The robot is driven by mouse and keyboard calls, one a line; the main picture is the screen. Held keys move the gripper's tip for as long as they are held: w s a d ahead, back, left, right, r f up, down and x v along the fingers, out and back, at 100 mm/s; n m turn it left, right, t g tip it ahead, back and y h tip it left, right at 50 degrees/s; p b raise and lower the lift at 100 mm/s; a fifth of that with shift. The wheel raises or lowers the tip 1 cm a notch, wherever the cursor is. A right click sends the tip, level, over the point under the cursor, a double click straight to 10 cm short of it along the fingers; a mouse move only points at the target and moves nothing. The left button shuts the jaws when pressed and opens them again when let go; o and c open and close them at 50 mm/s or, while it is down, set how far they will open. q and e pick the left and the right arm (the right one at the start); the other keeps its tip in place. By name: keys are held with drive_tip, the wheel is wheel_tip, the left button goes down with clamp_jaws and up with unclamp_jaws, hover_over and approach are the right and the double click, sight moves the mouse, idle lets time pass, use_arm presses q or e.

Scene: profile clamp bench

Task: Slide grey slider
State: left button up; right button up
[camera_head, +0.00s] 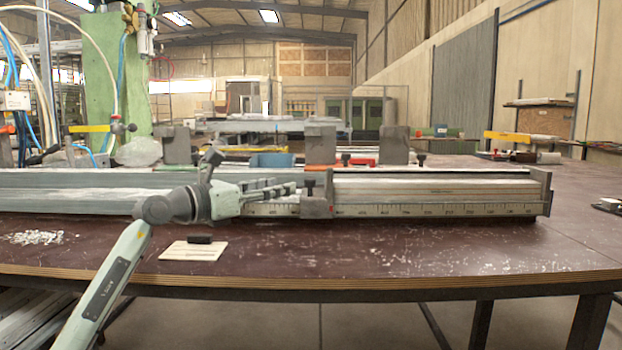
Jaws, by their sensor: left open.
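The grey slider (316,203) sits on the long metal profile rail (430,192), a little right of the picture's middle. It is a blocky clamp with a dark knob on its front. My left gripper (286,190) is in front of the rail, just left of the slider, with its fingers pointing right towards it. The fingers are open, with nothing seen between them. Whether the fingertips touch the slider cannot be told. My arm and gripper hide part of the rail to the left. My right gripper is not in view.
A ruler scale runs along the rail's front, and an end block (541,191) closes its right end. A white card with a black piece (200,239) lies in front on the brown bench (400,250). Small screws (35,238) lie at left. Grey blocks (394,145) stand behind the rail.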

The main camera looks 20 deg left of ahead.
sight(306, 180)
use_arm(q)
drive_tip(key=x, duration=0.6)
drive_tip(key=shift+w+d+r, duration=0.15)
drive_tip(key=shift+w+d, duration=0.3)
drive_tip(key=shift+w, duration=0.2)
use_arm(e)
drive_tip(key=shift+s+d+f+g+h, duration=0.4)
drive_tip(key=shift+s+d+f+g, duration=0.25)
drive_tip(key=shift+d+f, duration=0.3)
use_arm(q)
clamp_jaws()
